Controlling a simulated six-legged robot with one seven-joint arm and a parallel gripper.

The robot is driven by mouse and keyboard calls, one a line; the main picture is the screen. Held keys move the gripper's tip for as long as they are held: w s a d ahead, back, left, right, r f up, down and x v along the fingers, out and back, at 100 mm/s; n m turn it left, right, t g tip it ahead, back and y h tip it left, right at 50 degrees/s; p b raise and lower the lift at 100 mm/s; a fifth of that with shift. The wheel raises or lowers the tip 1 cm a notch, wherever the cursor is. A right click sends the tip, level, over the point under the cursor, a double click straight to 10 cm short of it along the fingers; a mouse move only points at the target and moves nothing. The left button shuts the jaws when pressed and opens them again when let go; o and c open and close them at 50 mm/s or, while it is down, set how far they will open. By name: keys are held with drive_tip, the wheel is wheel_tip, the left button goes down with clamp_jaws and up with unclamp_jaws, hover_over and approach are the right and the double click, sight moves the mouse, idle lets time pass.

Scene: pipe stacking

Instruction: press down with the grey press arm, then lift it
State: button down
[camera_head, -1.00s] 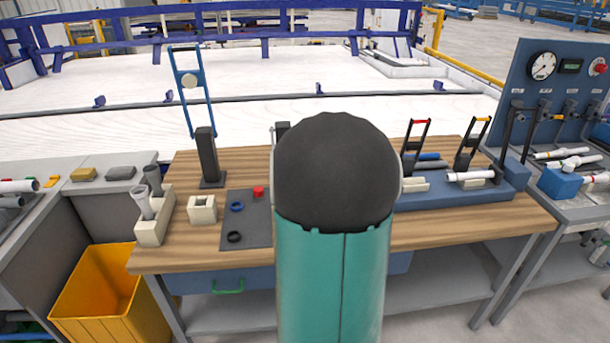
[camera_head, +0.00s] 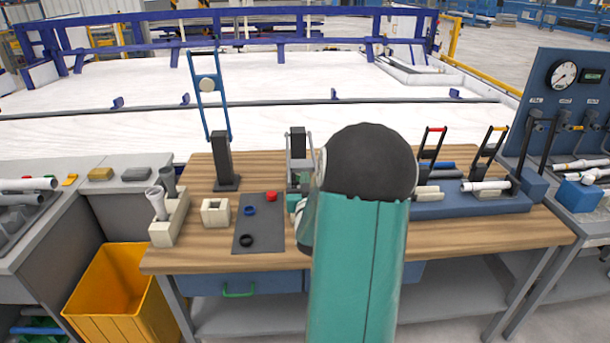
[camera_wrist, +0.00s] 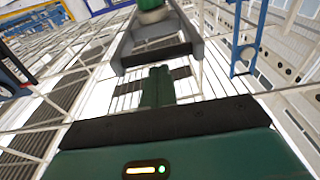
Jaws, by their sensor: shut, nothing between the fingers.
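The grey press arm (camera_wrist: 188,42) fills the upper middle of the wrist view, with a dark crossbar (camera_wrist: 152,56) between its two side bars. My gripper (camera_wrist: 160,72) is shut and empty, its green fingers just below the crossbar in that picture. I cannot tell whether they touch it. In the head view, the press's dark post (camera_head: 298,143) and part of its grey arm (camera_head: 311,146) show at the middle of the bench, left of my arm. My own arm hides much of the press and most of my gripper there.
A blue press arm (camera_head: 226,122) stands raised on the left of the wooden bench (camera_head: 208,255). A dark mat (camera_head: 266,236) holds a blue ring, a black ring and a red piece. Red-handled (camera_head: 435,129) and yellow-handled levers (camera_head: 497,129) stand at the right.

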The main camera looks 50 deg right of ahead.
drive_tip(key=shift+a+f, duration=0.1)
drive_tip(key=shift+f, duration=0.1)
